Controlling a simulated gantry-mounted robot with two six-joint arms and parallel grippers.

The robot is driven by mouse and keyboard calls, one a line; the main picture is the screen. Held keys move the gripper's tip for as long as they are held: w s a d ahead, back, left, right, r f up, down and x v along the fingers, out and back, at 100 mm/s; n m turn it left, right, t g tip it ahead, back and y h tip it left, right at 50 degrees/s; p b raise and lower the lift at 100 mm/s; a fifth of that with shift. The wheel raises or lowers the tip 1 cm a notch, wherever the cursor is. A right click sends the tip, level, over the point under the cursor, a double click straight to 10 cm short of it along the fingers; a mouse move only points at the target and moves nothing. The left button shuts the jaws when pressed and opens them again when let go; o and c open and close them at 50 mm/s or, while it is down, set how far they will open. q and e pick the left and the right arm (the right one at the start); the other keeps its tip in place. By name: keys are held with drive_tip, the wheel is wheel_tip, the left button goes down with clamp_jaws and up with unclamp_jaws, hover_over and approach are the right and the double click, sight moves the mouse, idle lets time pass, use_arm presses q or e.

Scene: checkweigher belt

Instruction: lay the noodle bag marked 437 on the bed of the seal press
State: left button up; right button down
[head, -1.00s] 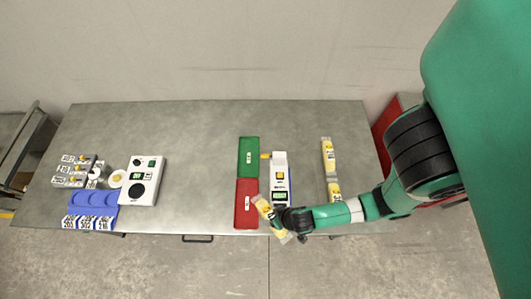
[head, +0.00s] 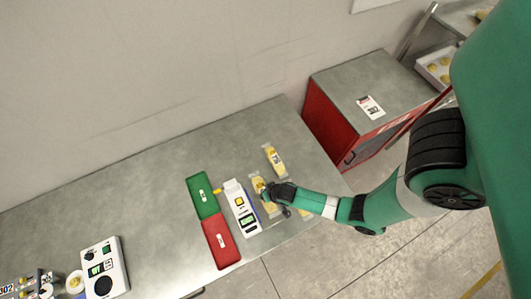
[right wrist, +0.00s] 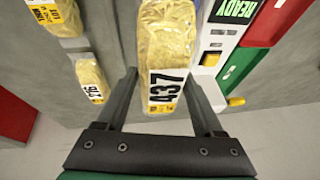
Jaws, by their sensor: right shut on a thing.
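The noodle bag marked 437 (right wrist: 164,60) is a clear bag with yellow contents. My right gripper (right wrist: 163,92) is shut on it, with its fingers on both sides and the black number facing the wrist camera. In the head view the bag (head: 258,184) is partly hidden by my right gripper (head: 270,194), just right of a white device with a yellow button (head: 241,206). In the right wrist view that device (right wrist: 222,30) shows READY. My left gripper is not in view. I cannot tell which thing is the seal press.
Another bag (head: 274,158) lies behind the gripper; a bag marked 296 (right wrist: 90,78) shows in the wrist view. Green (head: 202,196) and red (head: 221,243) trays lie left of the white device. A white box with a dial (head: 104,268) is farther left. A red-sided cabinet (head: 330,122) stands right.

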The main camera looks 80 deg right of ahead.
drive_tip(key=shift+f+b, duration=4.7)
drive_tip(key=shift+f, duration=0.25)
unclamp_jaws()
wheel_tip(320, 180, up, 9)
drive_tip(key=p, duration=0.9)
drive_tip(key=shift+r, duration=0.15)
